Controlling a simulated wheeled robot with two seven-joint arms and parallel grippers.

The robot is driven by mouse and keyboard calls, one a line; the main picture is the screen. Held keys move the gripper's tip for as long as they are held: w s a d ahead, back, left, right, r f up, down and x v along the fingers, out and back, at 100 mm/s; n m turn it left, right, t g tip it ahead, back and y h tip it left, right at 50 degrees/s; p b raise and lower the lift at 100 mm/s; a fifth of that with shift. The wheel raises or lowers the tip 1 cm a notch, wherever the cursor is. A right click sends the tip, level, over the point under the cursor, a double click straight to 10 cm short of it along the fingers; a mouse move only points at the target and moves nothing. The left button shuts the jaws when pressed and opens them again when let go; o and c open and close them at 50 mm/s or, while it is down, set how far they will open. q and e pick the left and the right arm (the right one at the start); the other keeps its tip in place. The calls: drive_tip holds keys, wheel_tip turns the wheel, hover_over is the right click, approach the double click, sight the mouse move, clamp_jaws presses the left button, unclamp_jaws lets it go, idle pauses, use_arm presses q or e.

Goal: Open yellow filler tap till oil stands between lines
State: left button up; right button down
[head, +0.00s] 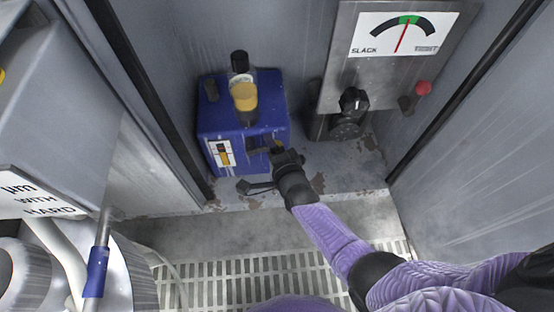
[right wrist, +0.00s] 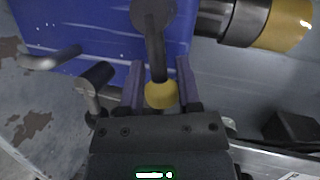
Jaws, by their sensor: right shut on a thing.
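The blue oil box (head: 243,110) stands at the back of the bay, with a dark and yellow filler (head: 244,97) on top. A white sight gauge plate (head: 222,153) with a yellow window and red marks is on its front left; the oil level is too small to read surely. My right gripper (head: 277,153) is at the box's front right. In the right wrist view its jaws (right wrist: 160,85) are shut on the yellow knob (right wrist: 161,95) at the end of a dark tap lever (right wrist: 155,45). My left gripper is out of view.
Right of the box is a steel panel with a slack gauge (head: 405,36), a black knob (head: 354,101) and a red-tipped lever (head: 423,88). Grey walls close both sides. A metal pipe (right wrist: 50,57) shows beside the jaws in the wrist view. A floor grating (head: 200,285) lies in front.

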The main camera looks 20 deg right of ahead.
drive_tip(key=shift+s+f+m+y, duration=0.2)
drive_tip(key=shift+f+m+y, duration=0.1)
drive_tip(key=shift+m, duration=0.2)
drive_tip(key=shift+w+f+m+t, duration=0.1)
drive_tip(key=shift+f+m+t, duration=0.15)
drive_tip(key=shift+m+t, duration=0.2)
drive_tip(key=shift+c, duration=1.6)
unclamp_jaws()
